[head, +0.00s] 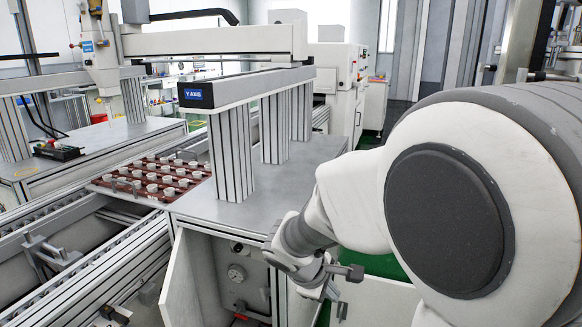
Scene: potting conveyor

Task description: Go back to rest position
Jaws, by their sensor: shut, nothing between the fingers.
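My gripper (343,273) shows small at the lower middle of the head view, at the end of my white and grey arm. It is shut and holds nothing. It is beside the front right corner of the grey machine cabinet (222,207), below its top surface. The wrist partly hides the gripper, and I cannot tell whether it touches the cabinet.
The cabinet front is open, with a round fitting (236,274) inside and a white panel (178,285) at its left. A reddish-brown tray (126,187) holds several white round pieces. Conveyor rails (95,262) run at left. A gantry beam (245,86) stands on posts above the cabinet.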

